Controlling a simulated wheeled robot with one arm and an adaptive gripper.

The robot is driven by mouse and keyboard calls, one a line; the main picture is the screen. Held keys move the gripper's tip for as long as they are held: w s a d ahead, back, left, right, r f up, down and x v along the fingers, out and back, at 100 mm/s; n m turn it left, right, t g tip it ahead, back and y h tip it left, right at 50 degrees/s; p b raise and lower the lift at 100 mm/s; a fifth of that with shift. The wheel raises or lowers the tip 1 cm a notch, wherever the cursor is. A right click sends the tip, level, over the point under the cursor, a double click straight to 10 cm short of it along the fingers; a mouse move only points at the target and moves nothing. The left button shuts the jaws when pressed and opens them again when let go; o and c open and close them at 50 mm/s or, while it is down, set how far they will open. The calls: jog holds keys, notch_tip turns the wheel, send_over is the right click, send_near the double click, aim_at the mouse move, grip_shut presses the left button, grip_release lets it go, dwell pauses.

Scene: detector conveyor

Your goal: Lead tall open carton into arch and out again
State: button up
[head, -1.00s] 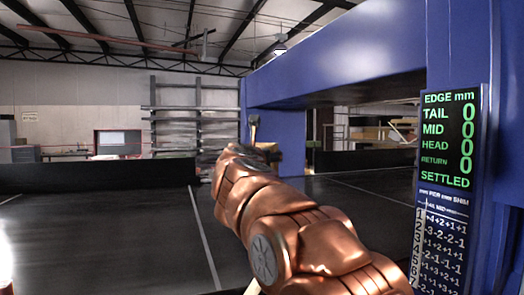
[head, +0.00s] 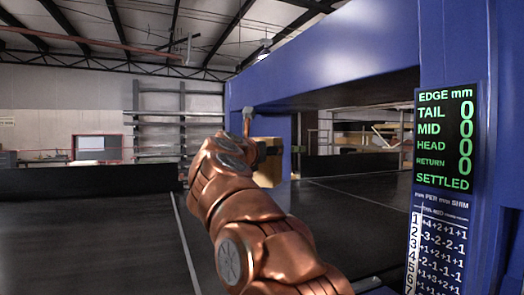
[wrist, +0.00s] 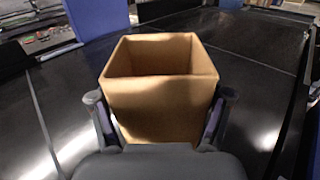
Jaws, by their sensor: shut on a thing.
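The tall open carton (wrist: 160,108) is plain tan cardboard with an empty-looking inside, upright in the wrist view. My gripper (wrist: 160,97) has one finger on each side of it and is shut on it. In the head view the carton (head: 268,170) is mostly hidden behind my copper arm, beside the far blue post. The blue arch (head: 330,60) spans the dark conveyor (head: 340,215). Whether the carton is under the arch or beside it is hard to tell. The arch's display (head: 445,140) reads zeros for TAIL, MID, HEAD and RETURN, with SETTLED below.
A number chart (head: 443,245) hangs below the display on the near blue post. A low black wall (head: 90,198) edges the far side. Grey shelving (head: 180,120) stands behind. Bare black surface with pale lines lies left of the arm.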

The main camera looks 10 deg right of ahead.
jog(key=shift+w+d+p, duration=1.45)
jog(key=shift+d+p, duration=0.65)
jog(key=shift+d, duration=4.1)
jog(key=shift+w+d+p, duration=1.4)
jog(key=shift+d+p, duration=0.75)
jog(key=shift+d, duration=4)
jog(key=shift+w+d+p, duration=1.45)
jog(key=shift+d+p, duration=0.65)
jog(key=shift+d, duration=4.1)
jog(key=s+a+b, duration=0.3)
jog(key=a+b, duration=0.1)
jog(key=a, duration=0.9)
jog(key=s+a+b, duration=0.3)
jog(key=a+b, duration=0.1)
jog(key=a, duration=0.9)
jog(key=s+a+b, duration=0.3)
jog(key=a+b, duration=0.1)
jog(key=a, duration=0.9)
jog(key=shift+b, duration=0.4)
